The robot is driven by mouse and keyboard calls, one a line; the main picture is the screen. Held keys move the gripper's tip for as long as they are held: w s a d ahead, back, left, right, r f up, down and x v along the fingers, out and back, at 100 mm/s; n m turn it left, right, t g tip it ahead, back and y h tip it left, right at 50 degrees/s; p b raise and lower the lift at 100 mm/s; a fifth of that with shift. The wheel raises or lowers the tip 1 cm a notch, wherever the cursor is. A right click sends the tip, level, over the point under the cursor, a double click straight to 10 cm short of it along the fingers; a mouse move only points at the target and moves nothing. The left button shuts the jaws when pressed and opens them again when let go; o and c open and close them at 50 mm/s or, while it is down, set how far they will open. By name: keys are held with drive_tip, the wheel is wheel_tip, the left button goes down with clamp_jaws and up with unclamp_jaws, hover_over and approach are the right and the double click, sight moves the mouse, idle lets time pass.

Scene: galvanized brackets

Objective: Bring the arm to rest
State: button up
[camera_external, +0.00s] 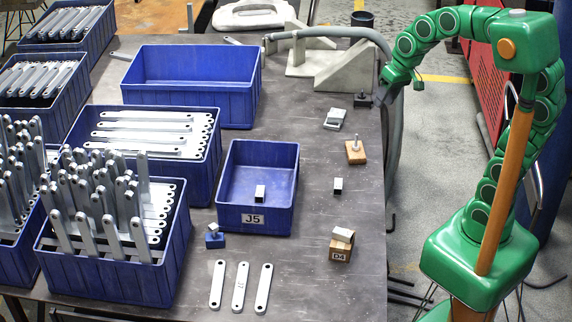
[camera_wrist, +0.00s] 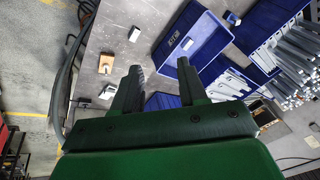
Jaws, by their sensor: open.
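My green arm (camera_external: 443,22) is raised at the right and curves over to the left, its end above the table's right edge in the external view. My gripper (camera_wrist: 160,67) shows in the wrist view with its two dark fingers apart and nothing between them. It is small and hard to make out at the arm's end in the external view. The blue bin marked J5 (camera_external: 228,215) stands on the table with a small metal block (camera_external: 260,192) in it. The bin also shows in the wrist view (camera_wrist: 190,42), beyond the fingers.
Small pieces stand along the table's right side, including a wooden block marked D4 (camera_external: 340,252) and a wooden block with a post (camera_external: 356,153). Blue bins of metal brackets fill the left. Three flat brackets (camera_external: 242,287) lie in front. A grey hose (camera_external: 335,32) runs behind.

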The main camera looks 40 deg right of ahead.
drive_tip(key=s+d+f+g+h, duration=0.1)
drive_tip(key=s+d+f, duration=0.3)
drive_tip(key=s, duration=0.5)
drive_tip(key=s+d+f+g+h, duration=0.1)
drive_tip(key=s+d+f+g, duration=0.2)
drive_tip(key=s+d, duration=0.3)
drive_tip(key=s+f, duration=0.1)
drive_tip(key=s, duration=0.3)
drive_tip(key=shift+s+f, duration=0.3)
drive_tip(key=shift+f, duration=0.05)
